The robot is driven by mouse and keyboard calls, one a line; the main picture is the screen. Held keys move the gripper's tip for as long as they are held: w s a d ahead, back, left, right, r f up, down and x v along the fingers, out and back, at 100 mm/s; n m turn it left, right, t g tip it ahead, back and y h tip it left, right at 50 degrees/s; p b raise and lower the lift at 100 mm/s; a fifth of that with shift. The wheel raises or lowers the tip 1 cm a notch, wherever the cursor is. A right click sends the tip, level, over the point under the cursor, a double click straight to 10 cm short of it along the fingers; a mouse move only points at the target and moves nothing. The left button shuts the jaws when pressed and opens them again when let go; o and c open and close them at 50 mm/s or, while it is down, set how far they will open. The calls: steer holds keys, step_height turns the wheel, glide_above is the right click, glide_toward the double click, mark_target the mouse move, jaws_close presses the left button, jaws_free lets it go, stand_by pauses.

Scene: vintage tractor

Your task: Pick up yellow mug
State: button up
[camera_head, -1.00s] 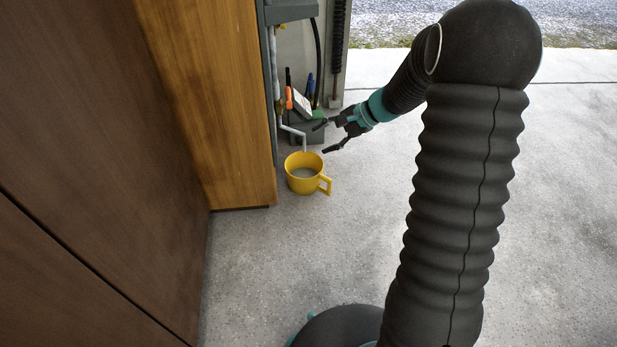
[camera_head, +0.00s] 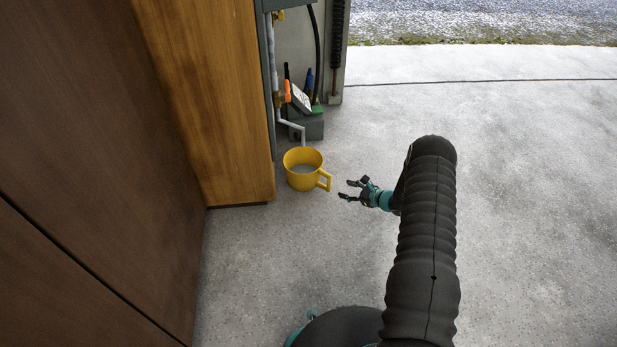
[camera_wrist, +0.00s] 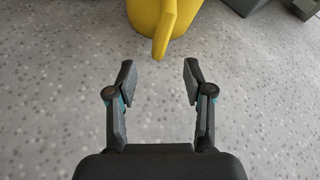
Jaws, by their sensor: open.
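The yellow mug (camera_head: 303,172) stands upright on the speckled grey floor by the corner of the wooden cabinet. Its handle points right, towards my gripper (camera_head: 345,190). My gripper is open and empty, a short way right of the handle. In the wrist view the mug (camera_wrist: 148,14) is at the top, cut off by the frame edge. Its handle (camera_wrist: 165,38) comes down ahead of the gap between my open fingertips (camera_wrist: 158,77), not between them.
A wooden cabinet (camera_head: 215,110) and brown panels (camera_head: 80,150) close off the left. Behind the mug a grey pipe (camera_head: 292,125) comes down, and a grey box (camera_head: 308,125) holds several tools. The floor to the right (camera_head: 530,200) is clear.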

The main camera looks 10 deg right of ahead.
mark_target(326, 187)
steer(key=shift+d+f+m, duration=0.15)
steer(key=shift+f, duration=0.45)
steer(key=shift+d+f+m, duration=0.1)
steer(key=shift+f+m, duration=0.05)
steer(key=shift+f, duration=0.45)
steer(key=b+x, duration=0.1)
steer(key=x, duration=0.6)
steer(key=shift+w+a+f, duration=0.1)
steer(key=shift+w+f, duration=0.05)
steer(key=x, duration=0.5)
steer(key=shift+a+r+b, duration=0.2)
steer(key=shift+a+b, duration=0.1)
steer(key=shift+b, duration=0.1)
steer(key=shift+w+a+f, duration=0.1)
steer(key=shift+w+a, duration=0.15)
jaws_close()
